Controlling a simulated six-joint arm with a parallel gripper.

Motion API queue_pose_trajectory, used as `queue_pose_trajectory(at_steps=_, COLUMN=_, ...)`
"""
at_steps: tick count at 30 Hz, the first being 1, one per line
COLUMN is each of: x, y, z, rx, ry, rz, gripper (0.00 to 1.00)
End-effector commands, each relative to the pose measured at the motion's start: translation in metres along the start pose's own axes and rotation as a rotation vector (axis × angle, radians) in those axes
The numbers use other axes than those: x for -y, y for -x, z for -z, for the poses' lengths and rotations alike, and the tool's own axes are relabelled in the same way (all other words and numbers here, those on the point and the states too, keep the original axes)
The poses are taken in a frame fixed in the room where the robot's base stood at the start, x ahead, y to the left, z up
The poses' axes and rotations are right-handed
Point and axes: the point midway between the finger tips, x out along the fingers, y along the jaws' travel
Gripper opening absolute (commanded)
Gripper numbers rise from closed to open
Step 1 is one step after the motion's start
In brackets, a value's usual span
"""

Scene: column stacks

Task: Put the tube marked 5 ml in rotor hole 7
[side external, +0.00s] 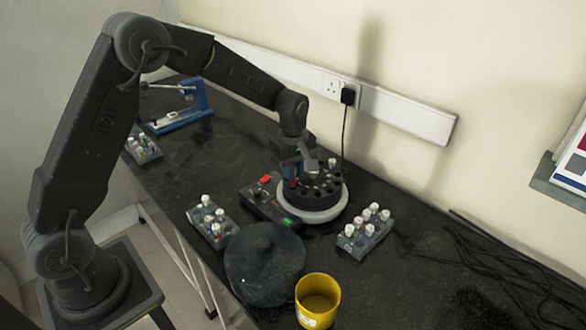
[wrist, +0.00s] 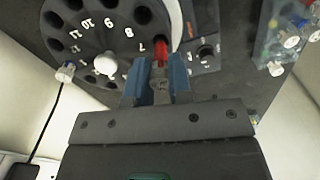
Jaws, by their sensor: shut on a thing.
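My gripper (wrist: 158,82) is shut on a tube (wrist: 160,62) with red in it. Its marking cannot be read. The tube's red end lies by the numeral 7 on the black rotor (wrist: 120,12), where it covers the rim. I cannot tell whether it is inside the hole or just above it. In the side view my gripper (side external: 292,172) is over the left part of the rotor (side external: 318,200), with red showing below the fingers.
The centrifuge has a red and green control panel (side external: 262,204). Racks of white-capped tubes stand to its left (side external: 212,232) and right (side external: 362,240). A dark round lid (side external: 265,265) and yellow cup (side external: 318,298) are in front. A blue stand (side external: 185,118) and small rack (side external: 142,150) are behind.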

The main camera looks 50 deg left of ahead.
Motion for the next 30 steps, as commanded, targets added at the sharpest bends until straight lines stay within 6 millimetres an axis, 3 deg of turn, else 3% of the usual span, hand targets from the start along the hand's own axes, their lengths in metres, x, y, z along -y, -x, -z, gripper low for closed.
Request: queue_pose_trajectory(at_steps=30, x=0.0001, y=-0.0080, z=0.0000, rx=0.000, ry=0.000, rz=0.000, gripper=0.00)
